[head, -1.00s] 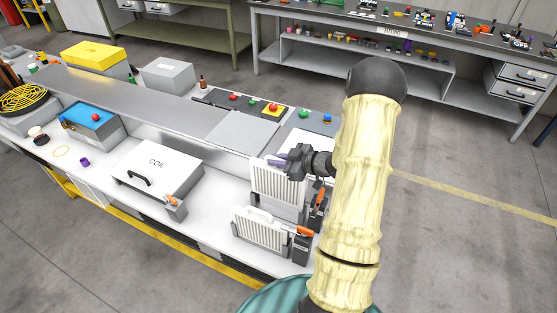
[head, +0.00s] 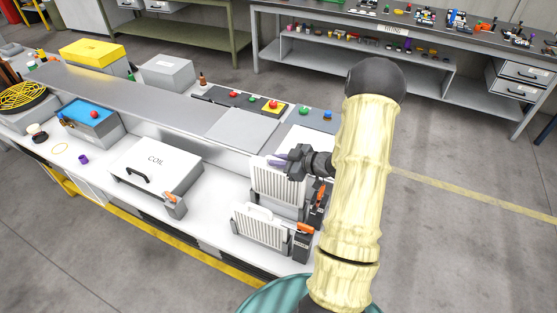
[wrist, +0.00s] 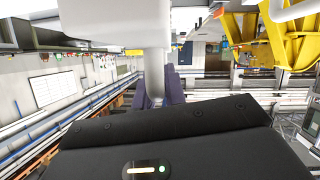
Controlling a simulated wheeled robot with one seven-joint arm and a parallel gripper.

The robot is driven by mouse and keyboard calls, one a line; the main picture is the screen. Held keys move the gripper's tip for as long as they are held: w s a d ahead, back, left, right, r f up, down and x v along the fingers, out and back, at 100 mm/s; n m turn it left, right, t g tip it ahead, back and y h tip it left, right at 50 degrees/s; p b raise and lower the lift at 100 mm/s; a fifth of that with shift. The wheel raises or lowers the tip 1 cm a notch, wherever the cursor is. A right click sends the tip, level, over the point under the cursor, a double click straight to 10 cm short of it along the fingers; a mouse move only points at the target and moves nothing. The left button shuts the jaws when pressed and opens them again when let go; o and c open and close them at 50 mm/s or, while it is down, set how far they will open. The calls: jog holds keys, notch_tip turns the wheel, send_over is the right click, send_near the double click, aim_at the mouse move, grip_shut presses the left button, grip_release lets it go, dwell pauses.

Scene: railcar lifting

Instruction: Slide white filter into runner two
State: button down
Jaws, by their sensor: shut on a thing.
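Two white pleated filters stand upright on the bench. My gripper (head: 284,162) is at the top of the rear white filter (head: 277,182), its purple fingers shut on that filter's top edge or handle. The front white filter (head: 260,228) has a white handle on top and stands in a grey frame with an orange-handled latch (head: 304,228) at its right end. The rear filter's lower part is close behind the front one; I cannot tell how deep it sits in its runner. In the wrist view, the purple fingers (wrist: 160,88) close around a white piece, and a pale block fills the upper middle.
A white box marked COIL (head: 155,168) stands left of the filters. A grey panel (head: 243,130) and a strip with red and green buttons (head: 252,103) lie behind. A second orange latch (head: 319,195) is right of the rear filter.

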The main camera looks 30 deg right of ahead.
jog(key=shift+f+b, duration=0.55)
jog(key=shift+f, duration=0.25)
jog(key=c, duration=1.4)
grip_release()
jog(key=shift+o, duration=0.2)
jog(key=b+v, duration=0.3)
jog(key=v, duration=1.4)
jog(key=shift+s, duration=0.2)
